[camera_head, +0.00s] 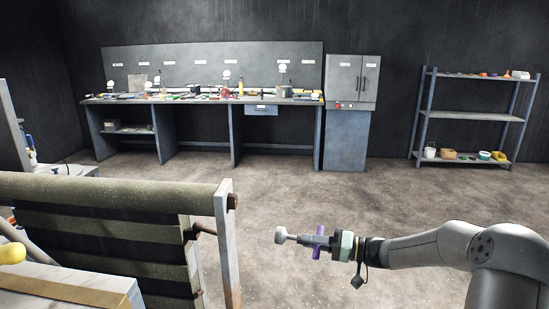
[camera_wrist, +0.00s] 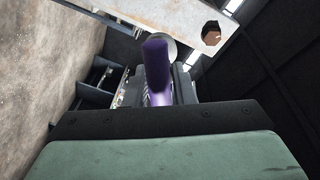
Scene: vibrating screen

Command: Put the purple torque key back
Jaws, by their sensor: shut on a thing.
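The purple torque key (camera_head: 318,241) is held at the end of my arm in the head view, its purple part crossing the jaws. In the wrist view the purple key (camera_wrist: 156,62) stands up between the two dark fingers. My gripper (camera_head: 312,240) is shut on it, in the air over open floor, right of the vibrating screen's frame. A pale round disc shows at the gripper's far end in the head view. The key's lower part is hidden by the gripper. I cannot pick out the key's storage place.
The vibrating screen (camera_head: 228,250) fills the lower left, with an upright post near my gripper. A long workbench (camera_head: 200,99) with many tools and labels stands at the back wall. A grey cabinet (camera_head: 347,140) and shelf rack (camera_head: 475,115) stand right of it. The floor between is clear.

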